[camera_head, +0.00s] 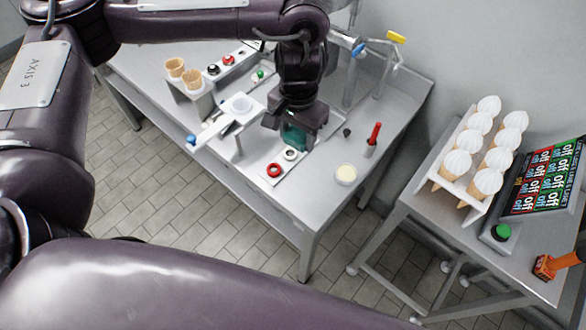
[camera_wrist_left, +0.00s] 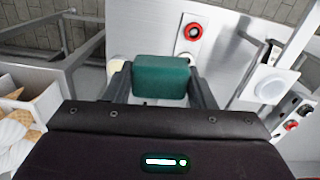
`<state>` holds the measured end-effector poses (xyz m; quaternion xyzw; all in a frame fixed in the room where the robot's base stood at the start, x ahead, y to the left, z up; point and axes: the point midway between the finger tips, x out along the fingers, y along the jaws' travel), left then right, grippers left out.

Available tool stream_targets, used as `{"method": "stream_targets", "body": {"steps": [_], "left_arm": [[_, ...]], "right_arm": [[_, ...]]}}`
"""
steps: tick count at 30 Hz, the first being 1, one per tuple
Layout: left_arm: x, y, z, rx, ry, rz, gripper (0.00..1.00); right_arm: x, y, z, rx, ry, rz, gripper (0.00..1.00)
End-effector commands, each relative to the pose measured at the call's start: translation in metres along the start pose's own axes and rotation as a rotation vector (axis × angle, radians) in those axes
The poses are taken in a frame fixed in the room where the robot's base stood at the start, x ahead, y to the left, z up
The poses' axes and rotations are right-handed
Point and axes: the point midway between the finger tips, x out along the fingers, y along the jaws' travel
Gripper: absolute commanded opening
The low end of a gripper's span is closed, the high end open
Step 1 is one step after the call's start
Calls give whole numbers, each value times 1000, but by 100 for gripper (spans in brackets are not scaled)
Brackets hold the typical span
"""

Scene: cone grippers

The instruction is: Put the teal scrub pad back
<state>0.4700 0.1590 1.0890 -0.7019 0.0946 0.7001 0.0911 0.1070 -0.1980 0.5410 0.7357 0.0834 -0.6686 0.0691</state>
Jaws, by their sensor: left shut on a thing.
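The teal scrub pad (camera_head: 292,137) is held by my left gripper (camera_head: 290,128) above the steel table (camera_head: 225,178). In the left wrist view the pad (camera_wrist_left: 162,80) sits between the two dark fingers of my left gripper (camera_wrist_left: 161,86), which are shut on its sides. The gripper points down, and its body hides part of the table behind it. I cannot tell whether the pad touches the tabletop. My right gripper is not in view.
A pale round tub (camera_head: 345,175) and a red-handled tool (camera_head: 373,137) stand right of the gripper. Faucets (camera_head: 388,62) rise behind. A side table holds several filled cones (camera_head: 487,182).

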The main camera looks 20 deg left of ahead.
Motion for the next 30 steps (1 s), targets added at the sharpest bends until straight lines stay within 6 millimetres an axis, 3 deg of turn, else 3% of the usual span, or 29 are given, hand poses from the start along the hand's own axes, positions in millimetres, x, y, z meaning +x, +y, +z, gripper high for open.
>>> {"method": "stream_targets", "body": {"steps": [1, 5, 10, 22, 30], "left_arm": [[-9, 7, 1, 30, -3, 4, 32], [-4, 15, 0, 78, -3, 6, 32], [28, 16, 2, 84, -8, 9, 32], [133, 17, 1, 81, -5, 9, 32], [161, 16, 0, 84, 0, 6, 32]], "right_arm": [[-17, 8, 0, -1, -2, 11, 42], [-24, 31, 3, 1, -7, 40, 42], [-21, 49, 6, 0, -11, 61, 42], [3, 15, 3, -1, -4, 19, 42], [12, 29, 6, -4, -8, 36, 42]]}}
